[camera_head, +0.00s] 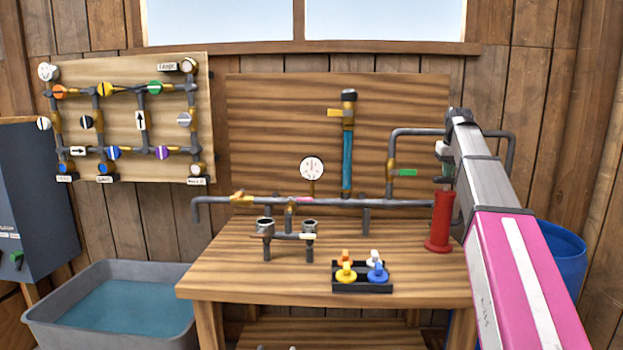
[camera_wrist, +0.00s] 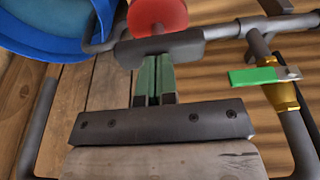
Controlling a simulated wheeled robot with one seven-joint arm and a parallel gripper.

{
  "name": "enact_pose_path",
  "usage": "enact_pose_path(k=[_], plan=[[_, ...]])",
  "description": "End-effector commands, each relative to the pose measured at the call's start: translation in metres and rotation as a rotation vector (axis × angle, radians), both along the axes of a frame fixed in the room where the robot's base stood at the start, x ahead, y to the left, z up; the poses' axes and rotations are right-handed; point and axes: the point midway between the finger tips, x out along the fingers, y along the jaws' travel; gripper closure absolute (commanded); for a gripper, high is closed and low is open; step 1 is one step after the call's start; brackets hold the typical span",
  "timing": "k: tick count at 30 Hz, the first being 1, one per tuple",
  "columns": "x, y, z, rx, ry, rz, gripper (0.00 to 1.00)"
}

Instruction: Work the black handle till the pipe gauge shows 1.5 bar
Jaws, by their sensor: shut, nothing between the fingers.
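The pipe gauge (camera_head: 312,168) is a round white dial standing on the long grey pipe. Its marks and needle are too small to read. A red pump cylinder (camera_head: 440,222) stands upright at the right end of the bench; its red body (camera_wrist: 157,14) shows at the top of the wrist view. The black handle (camera_wrist: 185,46) is a thick dark bar lying across in front of the red body. My gripper (camera_wrist: 154,62) has its green fingers shut together with nothing between them. Their tips are at the bar's near side; I cannot tell whether they touch it.
A green-levered valve (camera_head: 406,173) sits on the pipe left of my arm. A black tray (camera_head: 362,287) of coloured knobs lies at the bench front. A blue barrel (camera_head: 562,255) stands right, a water tub (camera_head: 110,335) left. The front right of the bench top is clear.

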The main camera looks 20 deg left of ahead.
Motion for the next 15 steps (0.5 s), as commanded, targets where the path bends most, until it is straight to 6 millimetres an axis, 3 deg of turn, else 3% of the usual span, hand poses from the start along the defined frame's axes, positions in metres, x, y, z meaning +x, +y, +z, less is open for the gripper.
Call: enact_pose_path(k=[15], plan=[[0.001,0.0,0.044,0.0,0.002,0.0,1.0]])
